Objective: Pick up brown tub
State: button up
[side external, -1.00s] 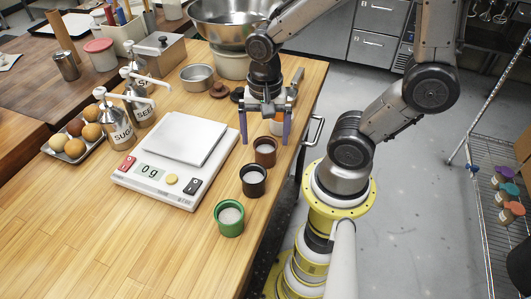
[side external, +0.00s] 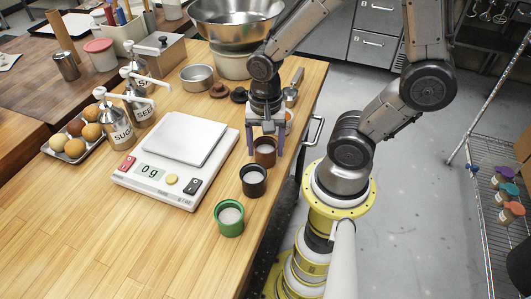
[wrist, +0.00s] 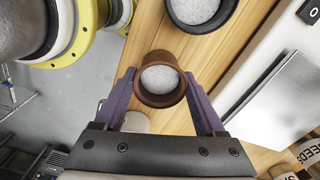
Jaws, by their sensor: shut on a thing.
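The brown tub (side external: 265,149) stands upright on the wooden counter, filled with white grains, in a row with a black tub and a green tub. In the wrist view the brown tub (wrist: 148,98) sits between the two purple fingers. My gripper (side external: 266,150) points down with one finger on each side of the tub, shut on it. My gripper (wrist: 160,92) hides little of the tub's rim. The tub seems to rest on the counter.
The black tub (side external: 253,187) stands just in front, and the green tub (side external: 230,225) beyond it. A white scale (side external: 183,148) lies to the left. The counter's edge runs close on the right.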

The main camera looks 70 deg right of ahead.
jog(key=shift+c, duration=0.4)
jog(key=shift+r, duration=0.3)
jog(key=w+a+r, duration=0.2)
jog(key=w+r, duration=0.1)
jog(key=r, duration=1.4)
jog(key=shift+n, duration=0.3)
jog(key=w+f, duration=0.3)
jog(key=w, duration=0.1)
jog(key=w+f, duration=0.3)
jog(key=w, duration=0.2)
jog(key=w+f, duration=0.3)
jog(key=w, duration=0.1)
jog(key=shift+w+a, duration=0.3)
jog(key=shift+w, duration=0.05)
jog(key=shift+w+f, duration=0.15)
jog(key=shift+f, duration=0.8)
jog(key=shift+w+f, duration=0.1)
jog(key=shift+f, duration=0.85)
